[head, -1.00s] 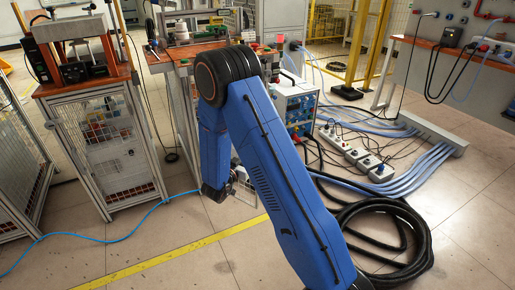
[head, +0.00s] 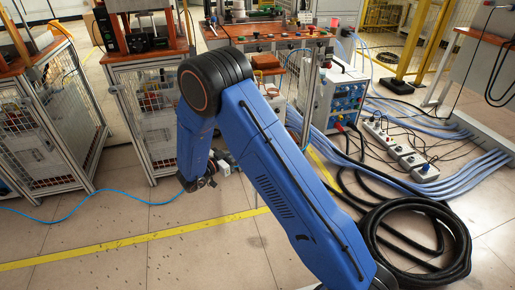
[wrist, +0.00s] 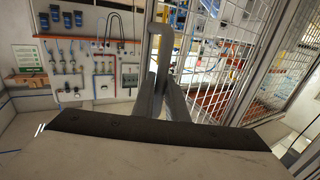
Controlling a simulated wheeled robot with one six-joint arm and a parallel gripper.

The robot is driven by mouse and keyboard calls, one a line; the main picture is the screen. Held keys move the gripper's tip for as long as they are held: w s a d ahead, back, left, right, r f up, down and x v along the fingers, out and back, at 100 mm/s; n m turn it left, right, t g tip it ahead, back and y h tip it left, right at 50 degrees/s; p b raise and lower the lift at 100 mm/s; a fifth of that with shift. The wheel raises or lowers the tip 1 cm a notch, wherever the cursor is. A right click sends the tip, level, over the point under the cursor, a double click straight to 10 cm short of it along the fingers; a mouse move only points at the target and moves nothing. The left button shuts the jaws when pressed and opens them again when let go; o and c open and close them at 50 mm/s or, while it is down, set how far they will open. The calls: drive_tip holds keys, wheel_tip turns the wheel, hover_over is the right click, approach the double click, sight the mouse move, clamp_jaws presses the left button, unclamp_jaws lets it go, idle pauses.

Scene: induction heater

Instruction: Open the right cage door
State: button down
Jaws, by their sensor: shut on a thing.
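In the wrist view, the two grey fingers of my gripper (wrist: 168,95) are closed together on a pale grey handle (wrist: 161,42). The handle stands beside a wire-mesh cage door (wrist: 218,50) in a light metal frame. The door is tilted in the picture, and an orange-red surface shows through its mesh. I cannot tell how far it stands from its frame.
A second mesh panel (wrist: 296,58) stands at the right of the wrist view. The head view shows mesh cages at left (head: 42,150), a blue-fronted power unit (head: 343,98), coiled black hose (head: 415,240), power strips and blue cables. The floor at front left is mostly clear.

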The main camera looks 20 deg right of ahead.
drive_tip(key=shift+w+a, duration=0.2)
drive_tip(key=shift+a, duration=0.45)
drive_tip(key=shift+w+a, duration=0.2)
drive_tip(key=shift+a, duration=0.4)
drive_tip(key=c, duration=1.8)
unclamp_jaws()
drive_tip(key=shift+o, duration=0.2)
drive_tip(key=v, duration=1.7)
drive_tip(key=shift+a, duration=0.15)
